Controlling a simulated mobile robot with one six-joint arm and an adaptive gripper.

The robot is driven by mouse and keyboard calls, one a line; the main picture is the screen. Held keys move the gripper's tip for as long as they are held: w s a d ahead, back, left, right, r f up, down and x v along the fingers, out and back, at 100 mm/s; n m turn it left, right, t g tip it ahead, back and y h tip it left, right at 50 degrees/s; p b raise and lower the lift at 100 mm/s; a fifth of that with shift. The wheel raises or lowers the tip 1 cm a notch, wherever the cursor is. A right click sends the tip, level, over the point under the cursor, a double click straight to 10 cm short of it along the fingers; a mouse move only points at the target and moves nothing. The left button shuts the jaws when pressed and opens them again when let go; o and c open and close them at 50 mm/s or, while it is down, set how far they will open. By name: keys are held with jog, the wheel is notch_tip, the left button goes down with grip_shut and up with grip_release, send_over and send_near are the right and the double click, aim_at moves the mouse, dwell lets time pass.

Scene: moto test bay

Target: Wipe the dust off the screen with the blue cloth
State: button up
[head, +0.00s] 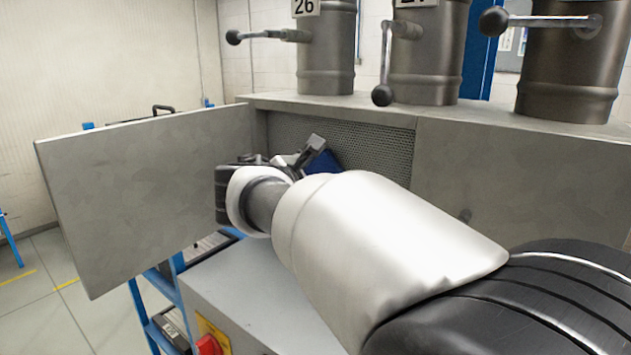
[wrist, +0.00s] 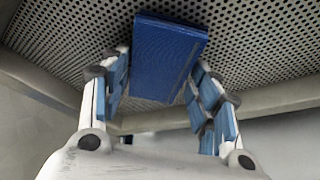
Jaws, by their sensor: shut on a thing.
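The blue cloth (wrist: 167,58) is a flat, folded-looking block between the fingers of my gripper (wrist: 160,76) in the wrist view. My gripper is shut on it. Its far end lies over the perforated screen (wrist: 75,38); I cannot tell if it touches. In the head view the cloth (head: 323,164) shows as a small blue patch beside my gripper (head: 308,155), in front of the screen (head: 375,143). My arm hides the screen's lower part there. I cannot make out dust clearly on the screen.
A grey door panel (head: 140,190) stands open on the left. A plain grey panel (head: 530,175) lies right of the screen. Several dark pipes with lever handles rise above the cabinet. A red button (head: 208,345) is on the housing below.

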jog(key=s+d+b, duration=0.4)
jog(key=s+d, duration=0.2)
jog(key=d, duration=0.3)
dwell(0.8)
jog(key=shift+a, duration=0.1)
jog(key=shift+s+a+b, duration=0.25)
jog(key=shift+s+a, duration=0.3)
jog(key=shift+s, duration=0.25)
jog(key=shift+s+a+b, duration=0.3)
jog(key=shift+s+a, duration=0.25)
jog(key=shift+s, duration=0.25)
jog(key=shift+s+a+b, duration=0.25)
jog(key=shift+s+a, duration=0.3)
jog(key=shift+s, duration=0.25)
jog(key=shift+s, duration=0.1)
jog(key=shift+s+a, duration=0.45)
jog(key=shift+s, duration=0.15)
jog(key=shift+s+a, duration=0.4)
jog(key=shift+s, duration=0.2)
